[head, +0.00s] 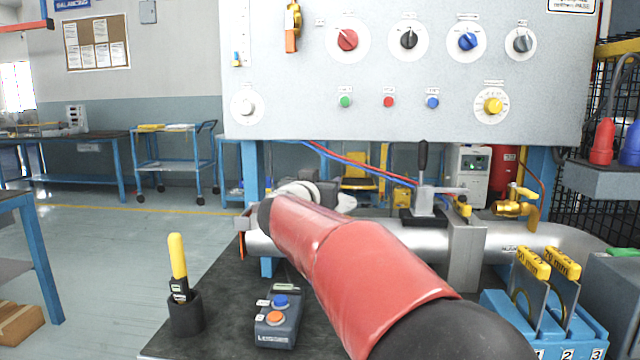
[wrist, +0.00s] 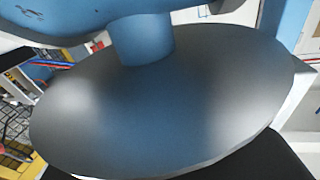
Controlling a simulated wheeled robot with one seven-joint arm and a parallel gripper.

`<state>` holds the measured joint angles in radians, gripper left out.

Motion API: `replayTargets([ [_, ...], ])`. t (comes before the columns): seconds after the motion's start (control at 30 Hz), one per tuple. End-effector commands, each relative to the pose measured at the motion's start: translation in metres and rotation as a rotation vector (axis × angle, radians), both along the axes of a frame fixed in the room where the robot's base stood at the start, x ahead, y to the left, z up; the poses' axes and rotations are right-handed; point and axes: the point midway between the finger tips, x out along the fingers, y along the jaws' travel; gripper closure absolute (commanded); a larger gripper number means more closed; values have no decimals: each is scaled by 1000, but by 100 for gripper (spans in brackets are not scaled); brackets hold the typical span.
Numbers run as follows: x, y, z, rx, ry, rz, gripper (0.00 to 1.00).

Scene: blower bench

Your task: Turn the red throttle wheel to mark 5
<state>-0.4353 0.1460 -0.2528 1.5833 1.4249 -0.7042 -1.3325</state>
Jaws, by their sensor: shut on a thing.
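No red throttle wheel can be made out for certain. My red arm link crosses the middle of the head view and covers part of the pipe (head: 375,235) and bench behind it. Whitish parts of my arm show beyond the link, but my fingers are hidden there. In the wrist view a large dark grey disc (wrist: 165,105) with a blue-lit stem fills most of the picture, very close. I cannot tell what it belongs to. No fingertips and no mark numbers show. A red knob (head: 347,40) on a white dial sits high on the panel, clear of my arm.
The grey panel (head: 290,110) carries several other knobs and buttons. On the dark bench stand a yellow-handled tool in a black holder (head: 186,315), a button box (head: 278,320), and a blue rack (head: 575,325) with yellow-topped plates. A toggle clamp (head: 424,185) rises by the pipe.

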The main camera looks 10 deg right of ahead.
Motion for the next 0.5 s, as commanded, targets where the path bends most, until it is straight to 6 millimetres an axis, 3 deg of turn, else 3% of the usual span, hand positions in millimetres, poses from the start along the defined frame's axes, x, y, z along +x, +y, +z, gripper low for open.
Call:
replayTargets([
  [0.27,0,0,-1,0,1,0,73],
  [0.3,0,0,-1,0,1,0,48],
  [0.43,0,0,-1,-1,0,0,31],
  [0.5,0,0,0,-1,0,0,28],
])
